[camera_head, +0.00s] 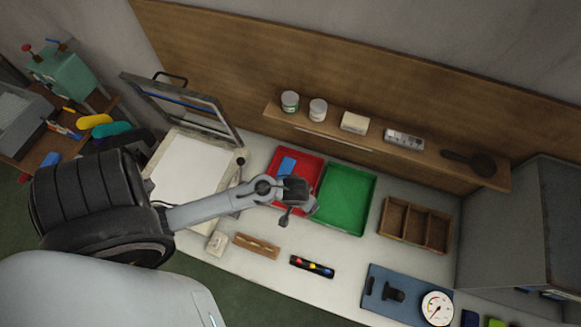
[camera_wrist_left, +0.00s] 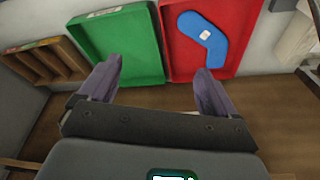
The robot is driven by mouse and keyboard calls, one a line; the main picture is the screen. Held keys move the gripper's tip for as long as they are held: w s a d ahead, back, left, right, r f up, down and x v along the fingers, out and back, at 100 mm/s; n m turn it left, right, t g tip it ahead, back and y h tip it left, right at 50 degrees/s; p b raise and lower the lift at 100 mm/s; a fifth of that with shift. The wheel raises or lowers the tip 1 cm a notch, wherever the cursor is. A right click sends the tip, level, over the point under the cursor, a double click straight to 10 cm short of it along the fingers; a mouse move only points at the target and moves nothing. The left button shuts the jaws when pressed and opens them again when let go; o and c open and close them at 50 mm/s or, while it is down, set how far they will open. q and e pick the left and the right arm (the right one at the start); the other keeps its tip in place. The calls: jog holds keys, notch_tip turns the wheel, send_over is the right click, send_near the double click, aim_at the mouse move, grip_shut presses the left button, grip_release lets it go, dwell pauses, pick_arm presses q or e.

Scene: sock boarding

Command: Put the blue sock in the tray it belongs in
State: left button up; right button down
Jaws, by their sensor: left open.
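The blue sock (camera_head: 286,166) lies flat in the red tray (camera_head: 312,163), towards its far left part. In the left wrist view the sock (camera_wrist_left: 190,31) is bent, with a small white label on it. The green tray (camera_head: 346,199) is empty and stands right beside the red tray. My left gripper (camera_head: 300,204) is above the near edges of the trays, covering part of the red one. In the left wrist view its fingers (camera_wrist_left: 156,90) are spread and empty, apart from the sock. My right gripper is not in view.
A wooden divided box (camera_head: 415,226) stands right of the green tray. A press with a raised frame (camera_head: 185,109) is on the left. A shelf (camera_head: 385,148) with jars runs behind. A dial gauge (camera_head: 437,308) lies front right. A side table holds coloured pieces (camera_head: 95,121).

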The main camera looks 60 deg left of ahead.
pick_arm(q)
jog(key=s+d+r+m, duration=0.2)
jog(key=s+r+m, duration=0.1)
jog(key=r, duration=0.4)
jog(key=s+d+r+m+h, duration=0.1)
jog(key=s+d+r+m, duration=0.1)
jog(key=s+r, duration=0.3)
jog(key=shift+d+r+m+t, duration=0.3)
jog(key=shift+d+r+m, duration=0.1)
jog(key=shift+d+r, duration=0.45)
jog(key=shift+a+r, duration=0.1)
